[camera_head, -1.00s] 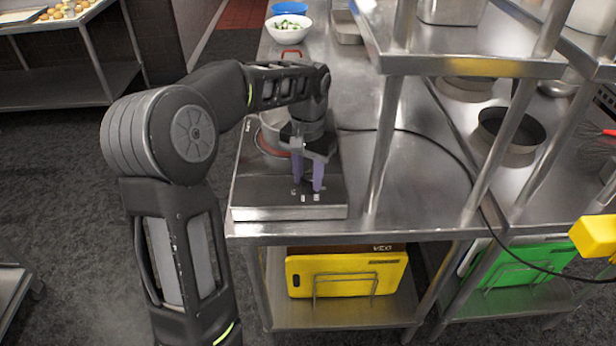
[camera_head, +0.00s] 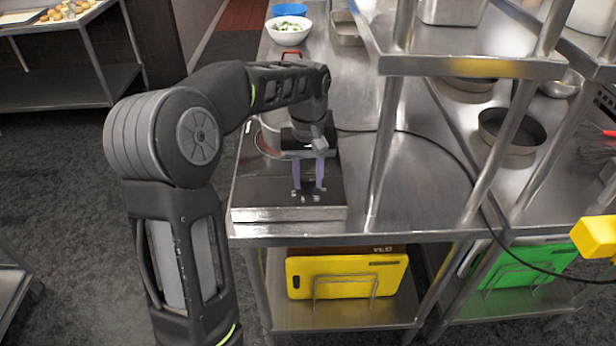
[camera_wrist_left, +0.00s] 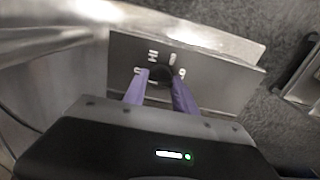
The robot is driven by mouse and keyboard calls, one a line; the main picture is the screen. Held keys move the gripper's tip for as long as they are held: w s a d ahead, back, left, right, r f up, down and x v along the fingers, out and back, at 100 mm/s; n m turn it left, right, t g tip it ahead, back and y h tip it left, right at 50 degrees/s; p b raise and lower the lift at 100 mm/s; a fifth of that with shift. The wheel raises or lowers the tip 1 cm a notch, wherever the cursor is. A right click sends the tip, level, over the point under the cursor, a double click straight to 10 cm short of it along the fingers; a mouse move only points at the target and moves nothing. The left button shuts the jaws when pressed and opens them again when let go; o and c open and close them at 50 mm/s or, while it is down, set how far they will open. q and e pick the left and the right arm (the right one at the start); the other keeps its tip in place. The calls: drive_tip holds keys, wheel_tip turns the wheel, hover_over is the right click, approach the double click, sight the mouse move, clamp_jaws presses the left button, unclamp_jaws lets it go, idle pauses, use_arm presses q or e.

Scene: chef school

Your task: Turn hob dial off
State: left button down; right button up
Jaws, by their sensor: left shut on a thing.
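The hob (camera_head: 255,195) is a dark, flat unit with a metal front edge on the left end of the steel counter. Its dial (camera_wrist_left: 159,76) is a small dark knob with white markings around it on the panel in the left wrist view. My left gripper (camera_head: 308,189) reaches down over the front of the hob, its two purple fingers on either side of the dial and shut on it. The fingers partly hide the dial, so its setting is unclear. A pot (camera_head: 268,128) stands on the hob behind my gripper and is largely hidden by it.
A shelf post (camera_head: 385,150) rises just right of the hob, with a steel shelf (camera_head: 470,66) above. A black cable (camera_head: 440,145) crosses the counter. Bowls (camera_head: 289,27) stand at the back. A yellow board (camera_head: 345,275) is on the lower shelf.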

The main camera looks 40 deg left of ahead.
sight(308, 180)
use_arm(q)
drive_tip(key=c, duration=1)
unclamp_jaws()
wheel_tip(308, 180, up, 8)
drive_tip(key=shift+f, duration=0.1)
